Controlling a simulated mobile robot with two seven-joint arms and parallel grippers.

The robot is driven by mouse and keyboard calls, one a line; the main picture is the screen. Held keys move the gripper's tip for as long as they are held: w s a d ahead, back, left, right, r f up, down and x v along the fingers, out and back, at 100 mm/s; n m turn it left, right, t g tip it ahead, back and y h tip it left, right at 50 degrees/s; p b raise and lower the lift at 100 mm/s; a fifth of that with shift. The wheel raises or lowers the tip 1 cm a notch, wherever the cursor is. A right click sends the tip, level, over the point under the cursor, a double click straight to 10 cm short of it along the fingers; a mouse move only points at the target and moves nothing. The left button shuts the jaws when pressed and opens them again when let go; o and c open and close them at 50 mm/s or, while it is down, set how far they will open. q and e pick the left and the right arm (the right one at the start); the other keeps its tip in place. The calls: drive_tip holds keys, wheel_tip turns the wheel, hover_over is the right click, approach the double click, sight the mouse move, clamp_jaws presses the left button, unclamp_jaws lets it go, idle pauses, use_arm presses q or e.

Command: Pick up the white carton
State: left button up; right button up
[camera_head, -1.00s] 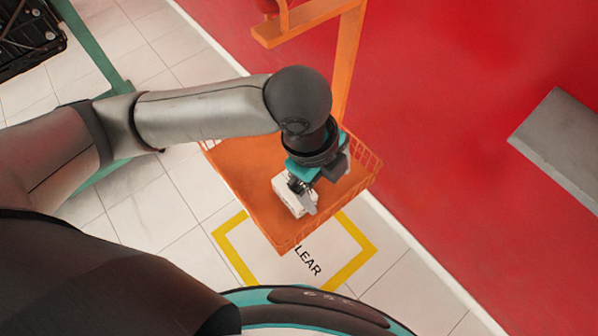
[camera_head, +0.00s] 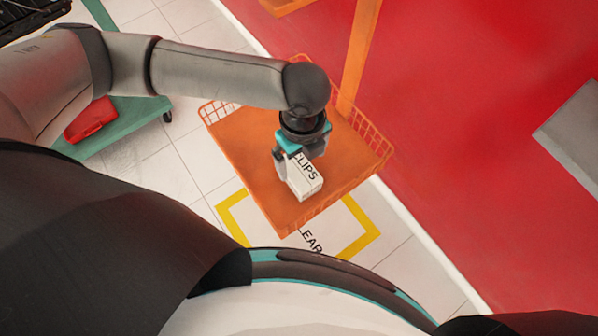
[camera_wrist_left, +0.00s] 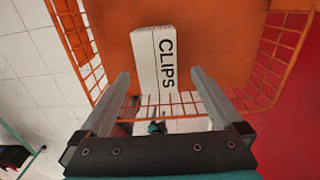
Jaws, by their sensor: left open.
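The white carton (camera_head: 308,186), lettered CLIPS, is on the floor of an orange wire-sided tray (camera_head: 250,160). My left gripper (camera_head: 296,164) is over its far end and hides that part in the head view. In the left wrist view, the carton (camera_wrist_left: 146,60) lies ahead, roughly between the lines of the two open fingers (camera_wrist_left: 160,76). Its near end reaches about the level of the fingertips. The fingers look apart from its sides, and nothing is gripped. My right gripper is not in view.
The tray has mesh walls (camera_head: 366,138) and an orange post (camera_head: 358,60) behind it, near a red wall (camera_head: 460,130). A teal wheeled stand (camera_head: 135,112) with a red case (camera_head: 90,119) is at left. Tray floor around the carton is clear.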

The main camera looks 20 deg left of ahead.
sight(299, 169)
use_arm(q)
drive_tip(key=f, duration=0.3)
drive_tip(key=f+b, duration=0.1)
drive_tip(key=f, duration=0.1)
drive_tip(key=shift+s+a+f, duration=0.1)
drive_tip(key=shift+a+f, duration=0.15)
drive_tip(key=shift+f, duration=0.05)
drive_tip(key=shift+c, duration=0.2)
drive_tip(key=shift+r, duration=0.1)
clamp_jaws()
